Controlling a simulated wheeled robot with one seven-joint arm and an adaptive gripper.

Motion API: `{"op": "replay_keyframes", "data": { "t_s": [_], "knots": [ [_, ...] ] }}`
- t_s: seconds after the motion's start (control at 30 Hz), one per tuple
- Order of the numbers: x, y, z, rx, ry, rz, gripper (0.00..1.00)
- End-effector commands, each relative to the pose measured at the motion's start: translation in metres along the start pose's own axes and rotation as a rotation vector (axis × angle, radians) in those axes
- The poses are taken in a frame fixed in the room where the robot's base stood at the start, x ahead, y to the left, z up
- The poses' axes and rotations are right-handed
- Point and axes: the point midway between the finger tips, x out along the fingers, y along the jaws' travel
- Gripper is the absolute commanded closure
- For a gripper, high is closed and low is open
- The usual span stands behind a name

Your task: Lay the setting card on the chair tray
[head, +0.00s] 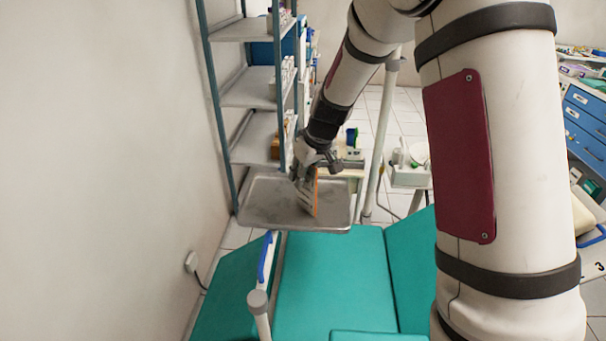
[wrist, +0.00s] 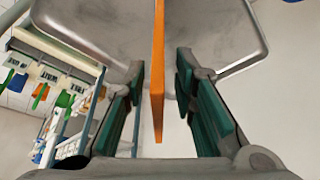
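The setting card, a thin orange-edged plate (head: 316,192), stands on edge over the metal chair tray (head: 260,214) in the head view. In the wrist view the card (wrist: 158,75) shows edge-on as an orange strip between my fingers, with a gap on each side. My gripper (head: 306,188) points down over the middle of the tray. In the wrist view my gripper (wrist: 160,80) is open, its green-padded fingers apart from the card. The tray (wrist: 100,25) fills the top of that view. I cannot tell whether the card's lower edge touches the tray.
The teal dental chair (head: 335,280) lies in front of the tray. A shelf rack (head: 250,88) stands behind it at the left, near the wall. A pale pole (head: 378,150) rises to the right of the tray. The tray surface around the card looks bare.

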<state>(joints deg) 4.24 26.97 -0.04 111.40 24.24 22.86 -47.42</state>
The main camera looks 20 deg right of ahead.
Motion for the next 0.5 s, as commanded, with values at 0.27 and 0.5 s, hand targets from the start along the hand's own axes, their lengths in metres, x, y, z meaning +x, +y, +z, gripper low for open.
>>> {"op": "replay_keyframes", "data": {
  "t_s": [0.27,0.5],
  "knots": [
    [-0.038,0.001,-0.003,-0.001,0.006,0.003,0.75],
    [-0.087,0.001,-0.002,0.000,0.004,0.002,0.75]
  ]
}}
